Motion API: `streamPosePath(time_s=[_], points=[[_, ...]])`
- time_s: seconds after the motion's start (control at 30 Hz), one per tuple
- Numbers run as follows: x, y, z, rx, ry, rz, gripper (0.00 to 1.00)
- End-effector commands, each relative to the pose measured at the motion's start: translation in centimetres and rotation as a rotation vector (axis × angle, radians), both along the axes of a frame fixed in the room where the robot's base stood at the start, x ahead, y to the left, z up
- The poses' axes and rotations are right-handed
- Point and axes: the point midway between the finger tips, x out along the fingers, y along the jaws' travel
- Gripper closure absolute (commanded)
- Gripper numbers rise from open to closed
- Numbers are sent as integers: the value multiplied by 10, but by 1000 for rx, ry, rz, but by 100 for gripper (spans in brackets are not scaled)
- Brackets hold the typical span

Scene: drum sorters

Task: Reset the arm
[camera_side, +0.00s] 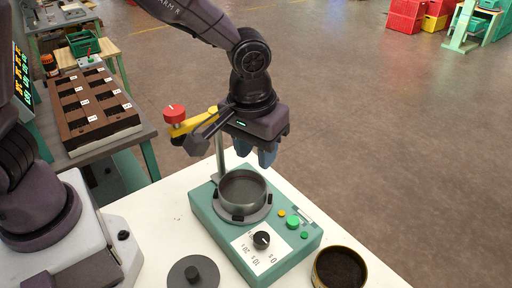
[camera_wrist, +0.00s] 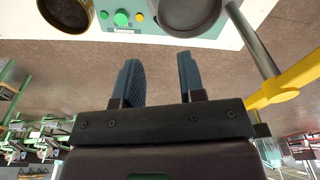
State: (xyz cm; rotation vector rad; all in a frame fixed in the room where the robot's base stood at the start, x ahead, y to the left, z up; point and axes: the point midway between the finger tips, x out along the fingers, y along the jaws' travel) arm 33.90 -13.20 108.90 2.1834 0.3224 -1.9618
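My gripper (camera_side: 261,158) hangs above the back of a teal sieve-shaker machine in the side view. In the wrist view my gripper (camera_wrist: 161,75) shows two dark blue fingers held apart with nothing between them. The teal machine (camera_side: 293,262) stands on the white table, with a round grey metal pan (camera_side: 243,193) on top. The pan also shows at the top of the wrist view (camera_wrist: 188,14). A post with a yellow arm (camera_side: 189,124) and red knob (camera_side: 174,113) stands beside my gripper, close to it in the picture.
A brass-rimmed bowl of dark material (camera_side: 340,270) and a grey lid with a knob (camera_side: 193,274) stand on the white table (camera_side: 160,222). A brown compartment tray (camera_side: 97,108) sits on a side bench to the left. Open floor lies to the right.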

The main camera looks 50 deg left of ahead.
Motion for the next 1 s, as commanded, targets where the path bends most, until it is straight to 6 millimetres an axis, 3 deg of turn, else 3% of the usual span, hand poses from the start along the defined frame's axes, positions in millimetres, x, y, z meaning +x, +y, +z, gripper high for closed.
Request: streamPosePath(time_s=[0.2, 0.3, 0.47, 0.7, 1.0], points=[[-3, 1, -2, 14, 18, -78, 63], [-22, 5, -2, 26, 66, -198, 63], [-46, 26, 27, -6, 51, -326, 63], [-88, 69, 76, -36, -65, -427, 63], [-136, 117, 120, 20, -292, -368, 63]])
